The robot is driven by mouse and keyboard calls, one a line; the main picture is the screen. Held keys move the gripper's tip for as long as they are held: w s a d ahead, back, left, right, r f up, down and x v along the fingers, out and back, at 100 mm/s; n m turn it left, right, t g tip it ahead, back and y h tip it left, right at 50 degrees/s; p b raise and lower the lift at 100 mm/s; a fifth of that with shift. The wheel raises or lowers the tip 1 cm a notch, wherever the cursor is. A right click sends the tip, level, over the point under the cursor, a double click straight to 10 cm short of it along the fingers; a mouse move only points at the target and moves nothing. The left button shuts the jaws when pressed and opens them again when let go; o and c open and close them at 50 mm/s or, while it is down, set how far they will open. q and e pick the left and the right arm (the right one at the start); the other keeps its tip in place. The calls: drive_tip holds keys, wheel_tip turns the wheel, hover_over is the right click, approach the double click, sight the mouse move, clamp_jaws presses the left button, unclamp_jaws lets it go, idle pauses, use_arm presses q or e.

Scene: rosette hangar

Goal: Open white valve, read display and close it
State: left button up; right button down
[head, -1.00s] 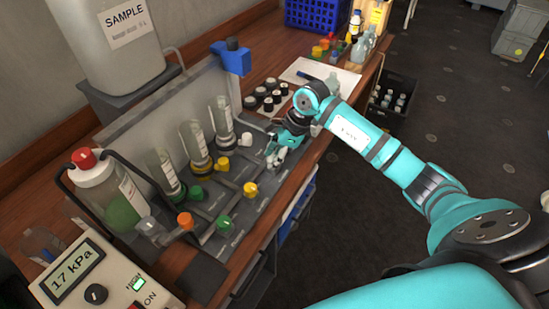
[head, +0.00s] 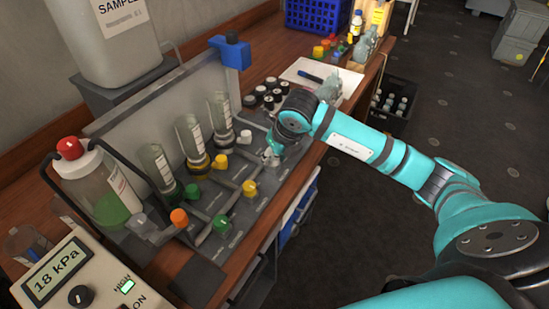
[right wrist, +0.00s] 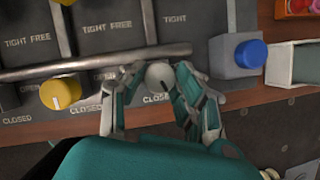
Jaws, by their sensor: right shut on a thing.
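The white valve knob (right wrist: 160,74) sits on the grey valve panel above a CLOSED label, at the end of its row. My right gripper (right wrist: 160,84) is shut on this knob, with a finger on each side of it. In the head view the right gripper (head: 274,152) is at the panel's right end and largely hides the knob. The pointer mark on the knob is too unclear to read. The display (head: 58,268) on the cream meter box at lower left reads 18 kPa. My left gripper is out of view.
A yellow knob (right wrist: 60,92) is left of the white one, and a blue knob (right wrist: 250,54) is right. Glass cylinders (head: 220,120) stand behind the knobs. Black caps (head: 268,93) and a paper sheet (head: 315,78) lie beyond on the wooden bench.

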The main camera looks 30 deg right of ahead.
drive_tip(key=shift+m+h+b, duration=0.9)
drive_tip(key=shift+m+b, duration=0.05)
drive_tip(key=shift+m, duration=1.15)
drive_tip(key=shift+w, duration=0.1)
drive_tip(key=c, duration=1)
unclamp_jaws()
drive_tip(key=shift+o, duration=0.2)
drive_tip(key=shift+r, duration=0.1)
drive_tip(key=v, duration=1.2)
